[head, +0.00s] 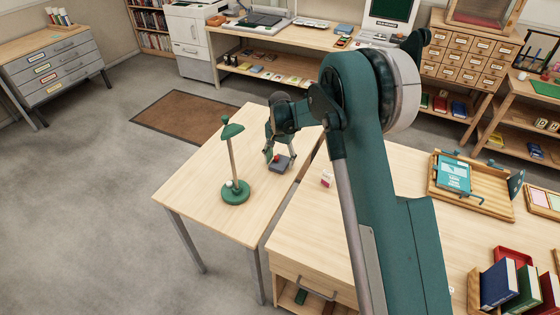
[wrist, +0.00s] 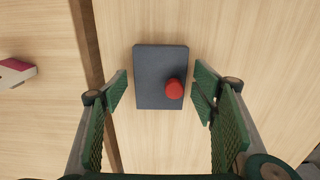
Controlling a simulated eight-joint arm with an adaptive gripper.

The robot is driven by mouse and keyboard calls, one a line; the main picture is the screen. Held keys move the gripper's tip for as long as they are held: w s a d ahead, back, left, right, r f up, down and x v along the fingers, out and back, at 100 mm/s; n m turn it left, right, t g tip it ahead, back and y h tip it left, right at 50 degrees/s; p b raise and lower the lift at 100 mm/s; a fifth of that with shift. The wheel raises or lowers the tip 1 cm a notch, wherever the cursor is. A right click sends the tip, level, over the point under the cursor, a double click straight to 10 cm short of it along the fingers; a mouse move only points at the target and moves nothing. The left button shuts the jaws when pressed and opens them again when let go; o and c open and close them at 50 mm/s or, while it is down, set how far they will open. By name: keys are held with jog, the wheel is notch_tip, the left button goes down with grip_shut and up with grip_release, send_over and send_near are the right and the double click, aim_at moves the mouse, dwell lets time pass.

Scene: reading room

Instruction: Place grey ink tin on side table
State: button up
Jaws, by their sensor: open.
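The grey ink tin (head: 282,165) is a dark grey, flat rectangular block with a small round red part on top. It appears to lie flat on the side table (head: 193,190), near the edge facing the larger desk. It also shows in the wrist view (wrist: 155,75), red part (wrist: 174,89) toward its lower right. My gripper (head: 271,156) is above the side table at the tin. In the wrist view its green padded fingers (wrist: 160,88) are spread, one on each side of the tin, with visible gaps. Nothing is held.
A green desk lamp (head: 235,190) stands on the side table, left of the tin. A narrow gap separates this table from the desk (head: 390,165). A pink-and-white block (head: 326,180) lies on the desk near the gap. The side table's front left is clear.

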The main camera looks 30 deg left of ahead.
aim_at(280, 162)
notch_tip(280, 162, up, 12)
jog(key=p, duration=0.1)
jog(key=shift+r, duration=0.15)
dwell(0.6)
dwell(0.5)
dwell(0.4)
